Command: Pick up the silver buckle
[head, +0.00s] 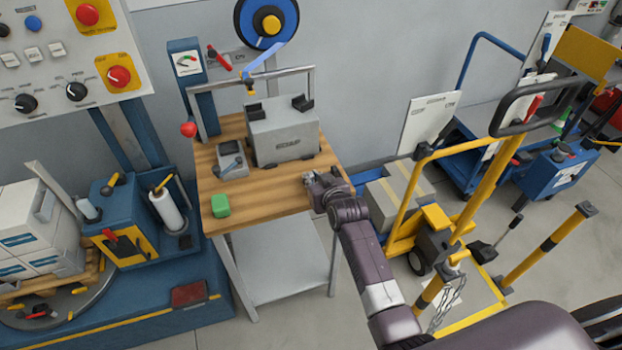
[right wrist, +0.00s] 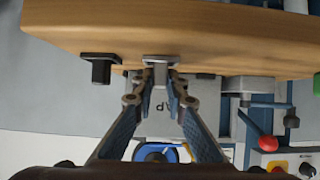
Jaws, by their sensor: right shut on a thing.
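My right gripper (head: 316,181) is at the right front part of the wooden table top (head: 262,206). In the right wrist view its fingers (right wrist: 160,85) close together on a small silver-grey piece, the silver buckle (right wrist: 160,63). The buckle is right at the edge of the wood in that view; whether it still touches the table I cannot tell. In the head view a small silver bit, the buckle (head: 310,178), shows at the fingertips, mostly hidden by them. My left gripper is not in view.
A grey box (head: 284,137) with black clips, a small grey device (head: 232,159) and a green block (head: 220,206) stand on the table. A metal frame rises behind. A yellow trolley (head: 435,220) with a carton stands close to the right of my arm.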

